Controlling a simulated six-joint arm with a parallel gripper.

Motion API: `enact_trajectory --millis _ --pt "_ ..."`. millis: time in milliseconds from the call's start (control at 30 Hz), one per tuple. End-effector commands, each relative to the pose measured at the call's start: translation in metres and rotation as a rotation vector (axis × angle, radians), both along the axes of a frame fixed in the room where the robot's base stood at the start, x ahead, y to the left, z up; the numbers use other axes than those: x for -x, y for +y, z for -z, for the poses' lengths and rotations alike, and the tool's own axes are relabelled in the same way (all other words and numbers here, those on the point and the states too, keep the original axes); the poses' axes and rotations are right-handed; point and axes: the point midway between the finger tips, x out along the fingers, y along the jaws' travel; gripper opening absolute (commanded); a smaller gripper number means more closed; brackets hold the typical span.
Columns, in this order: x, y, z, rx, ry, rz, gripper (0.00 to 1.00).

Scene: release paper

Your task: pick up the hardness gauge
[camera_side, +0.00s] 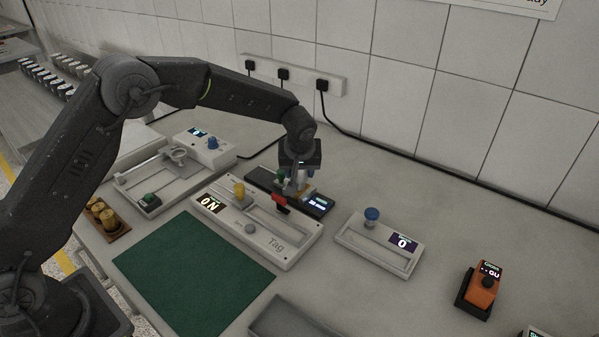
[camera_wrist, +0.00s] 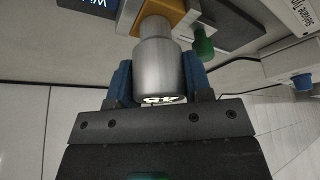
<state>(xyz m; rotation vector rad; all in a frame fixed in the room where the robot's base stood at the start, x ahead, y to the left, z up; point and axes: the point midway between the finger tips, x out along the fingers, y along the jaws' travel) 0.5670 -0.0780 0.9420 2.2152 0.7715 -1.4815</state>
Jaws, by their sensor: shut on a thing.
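The hardness gauge looks to be the silver cylinder (camera_wrist: 156,72) with a small lit display in the wrist view. It stands between the two blue fingers of my gripper (camera_wrist: 157,66), which is shut on it. Its narrower end meets an orange-yellow block (camera_wrist: 170,13) on a dark device; I cannot tell if it touches or is just clear. In the side view, my gripper (camera_side: 301,172) is over the black device (camera_side: 318,203), with the pale gauge (camera_side: 301,181) below it, small and partly hidden.
A green knob (camera_wrist: 203,42) is close beside the gauge. A white "Tag" unit (camera_side: 285,248) with a red part stands in front. A white box with a blue knob (camera_side: 371,216) is to the right, and an orange device (camera_side: 483,286) further right. A green mat (camera_side: 190,275) lies clear.

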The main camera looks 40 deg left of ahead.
Motion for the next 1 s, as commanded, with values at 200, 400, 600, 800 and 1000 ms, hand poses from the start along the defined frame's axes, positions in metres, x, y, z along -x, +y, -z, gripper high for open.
enact_trajectory --millis 200,400,600,800,1000 --pt "-0.001 0.000 -0.012 0.001 -0.005 -0.001 0.11" --pt "-0.001 0.000 -0.042 0.001 -0.009 -0.002 0.11" --pt "0.016 0.041 -0.068 0.001 -0.006 -0.007 0.11" --pt "0.033 0.079 -0.092 0.001 -0.004 -0.005 0.11" --pt "0.043 0.101 -0.106 0.000 -0.004 -0.002 0.11"
